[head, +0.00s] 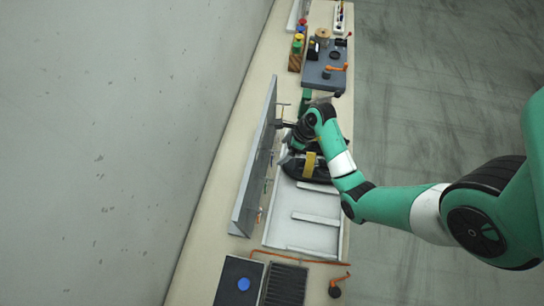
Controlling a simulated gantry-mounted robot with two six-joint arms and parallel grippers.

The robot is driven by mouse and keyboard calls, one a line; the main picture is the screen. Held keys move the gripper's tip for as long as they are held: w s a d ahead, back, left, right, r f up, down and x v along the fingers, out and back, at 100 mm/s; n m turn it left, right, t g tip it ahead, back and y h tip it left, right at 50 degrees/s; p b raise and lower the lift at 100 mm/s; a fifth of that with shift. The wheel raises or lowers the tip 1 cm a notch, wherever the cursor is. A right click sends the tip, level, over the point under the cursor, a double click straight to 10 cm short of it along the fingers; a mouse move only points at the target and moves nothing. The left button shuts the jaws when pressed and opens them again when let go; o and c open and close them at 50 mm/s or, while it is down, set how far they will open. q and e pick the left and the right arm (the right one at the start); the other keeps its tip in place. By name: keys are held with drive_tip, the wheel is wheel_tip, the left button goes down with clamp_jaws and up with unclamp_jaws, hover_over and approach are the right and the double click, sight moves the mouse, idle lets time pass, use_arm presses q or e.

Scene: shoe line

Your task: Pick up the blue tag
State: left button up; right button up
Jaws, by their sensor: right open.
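A flat blue disc (243,284) lies on a dark square plate at the near end of the bench. I cannot tell whether it is the blue tag. No other clear blue tag shows, though small items hang along the upright grey board (250,178) and are too small to read. My right gripper (283,125) is open beside the far part of this board, well away from the blue disc. Its fingers are small and partly hidden by my wrist. My left gripper is out of view.
A white tray (301,235) with dividers lies under my right arm, with a black item and yellow band (309,165) at its far end. A dark ribbed mat (286,284) lies near the disc. A grey-blue mat (320,75) with parts is farther back. A wall stands left.

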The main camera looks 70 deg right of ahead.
drive_tip(key=x, duration=0.6)
drive_tip(key=b+x, duration=0.1)
drive_tip(key=x, duration=0.2)
drive_tip(key=shift+w+d+r, duration=0.1)
drive_tip(key=shift+w+r, duration=0.05)
drive_tip(key=shift+w, duration=0.1)
drive_tip(key=c, duration=1.4)
